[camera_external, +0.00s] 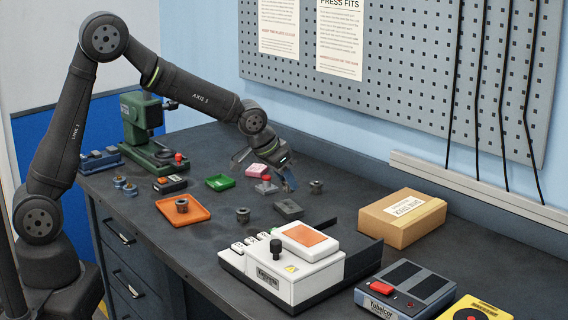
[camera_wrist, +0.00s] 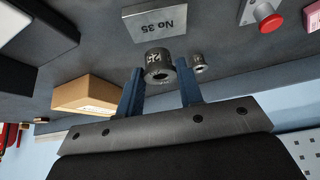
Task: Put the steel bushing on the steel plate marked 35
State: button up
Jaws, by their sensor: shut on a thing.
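My gripper shows at the middle of the external view (camera_external: 287,181) and from behind in the wrist view (camera_wrist: 160,88). Its blue fingers are shut on a dark grey steel bushing (camera_wrist: 158,67) with a pale printed mark, held at the fingertips. I cannot make out this bushing in the external view. The grey steel plate marked No 35 (camera_wrist: 157,21) lies flat beyond the bushing in the wrist view, apart from it. In the external view a grey plate (camera_external: 289,209) lies just below my fingertips; its mark is not readable there.
A second bushing (camera_wrist: 199,63) stands nearby, also in the external view (camera_external: 316,187). Another bushing (camera_external: 243,215) stands left of the plate. A red-knobbed block (camera_external: 266,187), a cardboard box (camera_external: 402,222) and a white instrument (camera_external: 285,273) surround the area. An orange tray (camera_external: 199,214) holds a bushing.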

jog(key=shift+w+f, duration=0.35)
jog(key=shift+f, duration=1.85)
jog(key=o, duration=1)
jog(key=shift+f, duration=0.15)
jog(key=shift+r, duration=0.3)
jog(key=v, duration=1.1)
jog(key=shift+s+a+r, duration=0.15)
jog(key=shift+a+r, duration=0.1)
jog(key=shift+r, duration=0.05)
jog(key=shift+f, duration=0.1)
